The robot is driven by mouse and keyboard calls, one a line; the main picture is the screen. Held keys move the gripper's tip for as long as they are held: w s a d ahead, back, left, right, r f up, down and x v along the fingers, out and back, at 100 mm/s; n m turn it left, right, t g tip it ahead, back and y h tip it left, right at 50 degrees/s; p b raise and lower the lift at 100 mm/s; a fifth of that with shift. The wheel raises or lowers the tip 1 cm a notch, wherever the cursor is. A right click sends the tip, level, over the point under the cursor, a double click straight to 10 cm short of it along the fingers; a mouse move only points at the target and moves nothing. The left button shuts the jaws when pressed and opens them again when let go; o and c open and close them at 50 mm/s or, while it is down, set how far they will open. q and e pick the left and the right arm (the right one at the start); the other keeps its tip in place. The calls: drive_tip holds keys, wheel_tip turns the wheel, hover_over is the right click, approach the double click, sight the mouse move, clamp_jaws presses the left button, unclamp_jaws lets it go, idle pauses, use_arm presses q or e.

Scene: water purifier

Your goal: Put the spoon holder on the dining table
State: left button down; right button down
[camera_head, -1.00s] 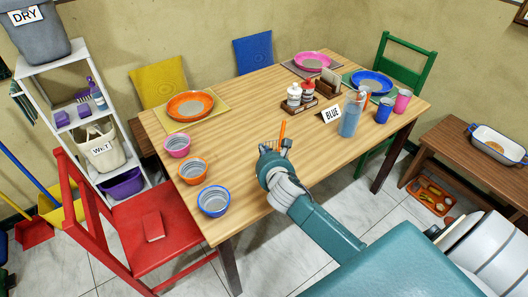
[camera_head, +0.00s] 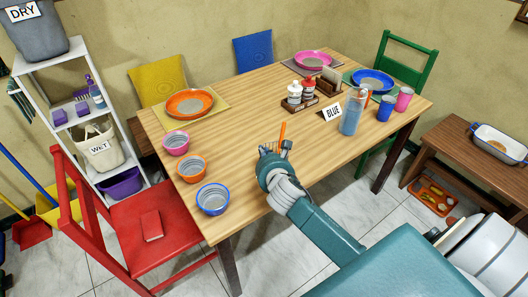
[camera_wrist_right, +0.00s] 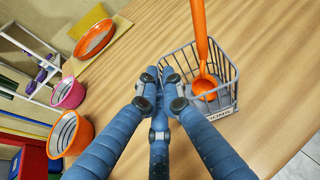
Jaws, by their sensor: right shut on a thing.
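The spoon holder (camera_wrist_right: 228,78) is a grey wire basket with a label on its side. An orange spoon (camera_wrist_right: 200,45) stands tilted in it. The spoon's handle also shows in the head view (camera_head: 282,131), while the basket is mostly hidden there by my right gripper (camera_head: 274,153). In the right wrist view my right gripper (camera_wrist_right: 165,85) has its fingers closed on the basket's left side. The holder is over the front part of the wooden dining table (camera_head: 240,125); I cannot tell whether it touches the top. My left gripper is not in view.
Pink (camera_head: 176,143), orange (camera_head: 191,168) and blue (camera_head: 213,199) bowls stand along the table's left edge. A blue bottle (camera_head: 351,112) and the BLUE sign (camera_head: 332,113) are right of the gripper. The table's middle is clear. A red chair (camera_head: 140,235) is at the front left.

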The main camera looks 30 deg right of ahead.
drive_tip(key=shift+f, duration=0.3)
drive_tip(key=c, duration=1.8)
unclamp_jaws()
drive_tip(key=shift+c, duration=0.2)
drive_tip(key=v, duration=1.2)
